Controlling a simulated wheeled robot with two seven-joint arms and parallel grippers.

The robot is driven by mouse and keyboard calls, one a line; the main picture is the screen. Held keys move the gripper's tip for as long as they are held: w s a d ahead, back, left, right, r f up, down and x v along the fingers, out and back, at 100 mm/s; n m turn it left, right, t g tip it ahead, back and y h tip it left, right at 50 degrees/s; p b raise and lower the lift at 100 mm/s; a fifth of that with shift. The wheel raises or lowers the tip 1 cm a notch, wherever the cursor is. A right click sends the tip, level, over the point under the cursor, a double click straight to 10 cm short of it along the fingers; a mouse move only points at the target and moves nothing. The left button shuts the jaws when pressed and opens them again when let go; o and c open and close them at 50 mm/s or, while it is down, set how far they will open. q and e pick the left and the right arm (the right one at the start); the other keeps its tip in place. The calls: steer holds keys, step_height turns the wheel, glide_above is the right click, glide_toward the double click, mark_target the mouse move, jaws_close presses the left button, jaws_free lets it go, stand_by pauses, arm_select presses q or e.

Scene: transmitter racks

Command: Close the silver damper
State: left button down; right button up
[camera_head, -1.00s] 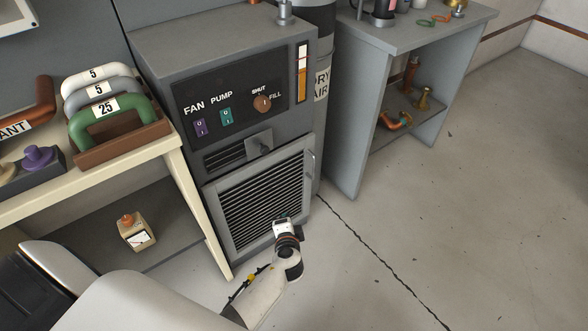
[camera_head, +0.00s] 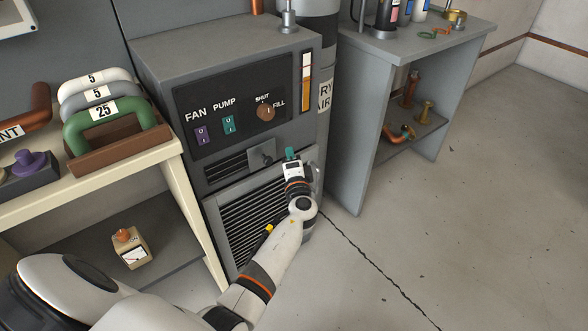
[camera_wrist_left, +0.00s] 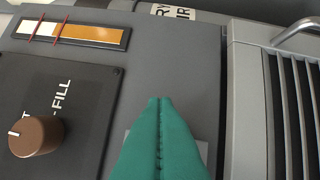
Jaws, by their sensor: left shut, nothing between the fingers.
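The silver damper (camera_head: 262,155) is a small grey plate with a knob. It sits at the right end of a short slotted vent (camera_head: 226,165) on the grey cabinet front, and the slots left of it are uncovered. My left gripper (camera_head: 291,153) is just right of the damper, its teal fingertips shut with nothing between them. In the left wrist view the shut fingers (camera_wrist_left: 160,100) point at the cabinet face and hide most of a lighter grey patch behind them; I cannot tell if they touch it. My right gripper is not in view.
A panel with switches and a brown knob (camera_head: 265,111) lies above the vent. A large louvred door (camera_head: 240,210) with a handle (camera_head: 314,178) is below, partly behind my left arm. A cream bench (camera_head: 185,165) stands left and a grey table (camera_head: 345,150) right.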

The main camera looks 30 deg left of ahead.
arm_select(q)
steer(key=shift+s+a+f+p, duration=0.1)
steer(key=shift+s+a, duration=0.2)
steer(key=shift+s, duration=0.3)
steer(key=shift+s+a+f+p, duration=0.15)
steer(key=shift+s+a, duration=0.15)
steer(key=shift+s, duration=0.25)
steer(key=shift+s+a+f+p, duration=0.1)
steer(key=shift+s+a, duration=0.2)
steer(key=shift+s, duration=0.3)
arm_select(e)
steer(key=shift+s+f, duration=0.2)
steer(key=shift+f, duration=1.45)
arm_select(q)
steer(key=s+a, duration=0.5)
steer(key=s, duration=0.7)
steer(key=shift+b, duration=0.3)
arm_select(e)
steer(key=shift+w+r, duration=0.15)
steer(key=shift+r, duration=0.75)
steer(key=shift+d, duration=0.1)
